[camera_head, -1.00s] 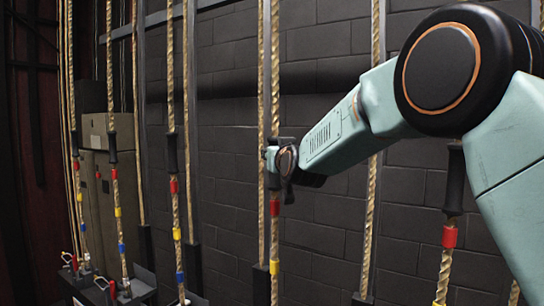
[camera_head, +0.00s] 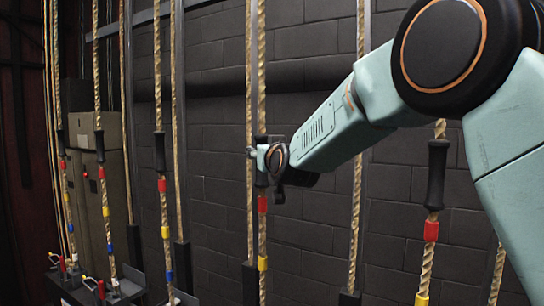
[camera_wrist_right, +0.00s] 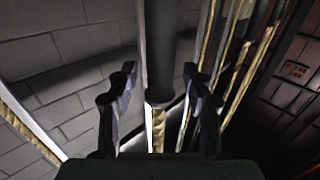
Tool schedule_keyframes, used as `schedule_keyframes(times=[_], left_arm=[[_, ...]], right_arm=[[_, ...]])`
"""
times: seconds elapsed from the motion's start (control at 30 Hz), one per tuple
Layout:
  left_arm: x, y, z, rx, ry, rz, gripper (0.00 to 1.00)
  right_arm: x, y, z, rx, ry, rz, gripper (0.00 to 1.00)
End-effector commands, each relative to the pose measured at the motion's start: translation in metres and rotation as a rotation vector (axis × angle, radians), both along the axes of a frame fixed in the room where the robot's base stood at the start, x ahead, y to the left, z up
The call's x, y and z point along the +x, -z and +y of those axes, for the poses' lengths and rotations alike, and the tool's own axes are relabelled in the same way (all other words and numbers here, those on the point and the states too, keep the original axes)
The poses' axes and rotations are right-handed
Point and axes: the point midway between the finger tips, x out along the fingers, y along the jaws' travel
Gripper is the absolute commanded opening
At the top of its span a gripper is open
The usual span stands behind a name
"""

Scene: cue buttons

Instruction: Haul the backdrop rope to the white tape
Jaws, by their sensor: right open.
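My right gripper (camera_head: 267,163) is at a tan rope (camera_head: 262,70) near the middle of the head view. This rope has a black sleeve (camera_head: 261,142), partly hidden by the gripper, with red tape (camera_head: 262,204) and yellow tape (camera_head: 262,263) below it. In the right wrist view, the gripper (camera_wrist_right: 159,85) is open, with its fingers on either side of the black sleeve (camera_wrist_right: 160,50) and gaps on both sides. My left gripper is not in view.
Other ropes with black sleeves hang at left (camera_head: 160,150) and right (camera_head: 437,170). A dark brick wall (camera_head: 315,235) stands behind. A rail with red-handled levers (camera_head: 99,288) is at lower left, and a grey-brown cabinet (camera_head: 90,190) stands at far left.

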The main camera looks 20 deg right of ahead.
Motion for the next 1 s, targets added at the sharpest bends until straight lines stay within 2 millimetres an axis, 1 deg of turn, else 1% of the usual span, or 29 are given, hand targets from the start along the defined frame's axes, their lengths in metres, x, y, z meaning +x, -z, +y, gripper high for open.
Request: schedule_keyframes(times=[0.03,0.3,0.53,0.7,1.0], left_arm=[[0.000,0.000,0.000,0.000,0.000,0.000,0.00],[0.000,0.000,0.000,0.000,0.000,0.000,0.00],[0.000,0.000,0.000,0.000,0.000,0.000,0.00],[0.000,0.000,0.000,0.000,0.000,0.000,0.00],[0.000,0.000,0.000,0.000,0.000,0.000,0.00]], right_arm=[[-0.008,0.000,0.001,0.000,-0.001,0.001,0.51],[-0.050,0.000,0.006,-0.001,-0.001,0.001,0.51],[-0.082,0.000,0.010,0.000,0.000,0.000,0.51],[-0.094,0.000,0.012,0.000,0.000,0.001,0.51],[-0.096,0.001,0.012,-0.001,0.000,0.001,0.51]])
